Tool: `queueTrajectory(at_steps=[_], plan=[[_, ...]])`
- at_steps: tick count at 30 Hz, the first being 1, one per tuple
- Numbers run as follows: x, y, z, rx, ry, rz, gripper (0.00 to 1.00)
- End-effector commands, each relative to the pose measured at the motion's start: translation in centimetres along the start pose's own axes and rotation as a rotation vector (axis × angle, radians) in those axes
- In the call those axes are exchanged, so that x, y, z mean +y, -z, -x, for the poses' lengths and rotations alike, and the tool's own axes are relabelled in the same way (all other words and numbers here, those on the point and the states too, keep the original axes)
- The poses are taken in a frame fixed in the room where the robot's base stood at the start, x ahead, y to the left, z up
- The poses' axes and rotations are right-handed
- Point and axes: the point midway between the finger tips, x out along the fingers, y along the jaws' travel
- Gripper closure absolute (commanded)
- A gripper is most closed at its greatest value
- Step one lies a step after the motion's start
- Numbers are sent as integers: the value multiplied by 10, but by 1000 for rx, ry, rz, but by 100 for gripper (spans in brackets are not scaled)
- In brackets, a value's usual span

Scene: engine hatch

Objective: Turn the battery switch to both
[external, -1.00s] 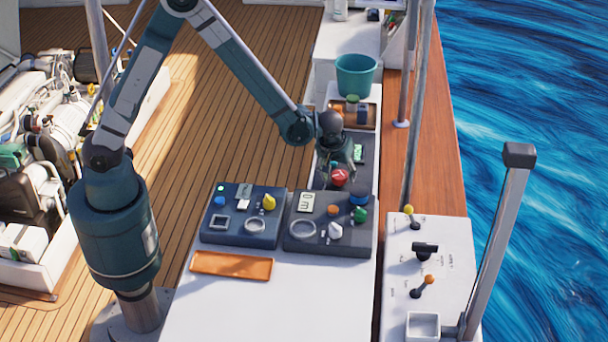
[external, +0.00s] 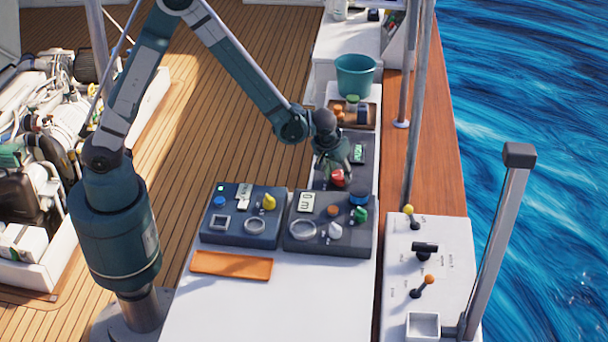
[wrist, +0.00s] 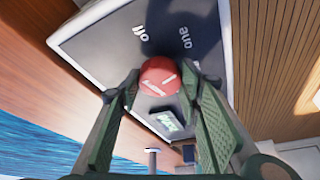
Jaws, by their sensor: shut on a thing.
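The battery switch is a round red knob (external: 338,178) on a dark panel (external: 357,178) at the far end of the white counter. My gripper (external: 332,172) is down at the knob. In the wrist view the red knob (wrist: 158,76) sits between my two fingertips (wrist: 160,86), which are shut on it from both sides. The labels "off" and "one" show on the panel beyond the knob. A white mark shows on the knob's face, but which label it points to I cannot tell. Any other labels are hidden. A small display (wrist: 168,122) with green digits lies near the knob.
Two more control panels stand nearer: a blue one (external: 243,232) and a dark grey one (external: 300,240), both with several knobs. An orange tray (external: 231,265) lies before them. A teal bucket (external: 355,76) stands behind. The counter's near end is clear.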

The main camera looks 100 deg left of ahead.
Motion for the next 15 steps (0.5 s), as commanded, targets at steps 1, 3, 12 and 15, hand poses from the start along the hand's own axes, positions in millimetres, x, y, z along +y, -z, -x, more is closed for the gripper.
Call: queueTrajectory(at_steps=[1, 3, 12, 15], plan=[[-1, 0, -1, 1, -14, -30, 77], [-2, 0, -1, 0, -35, -81, 77], [-3, 1, -1, 0, -136, -323, 77], [-4, 1, -1, 0, -169, -403, 77]])
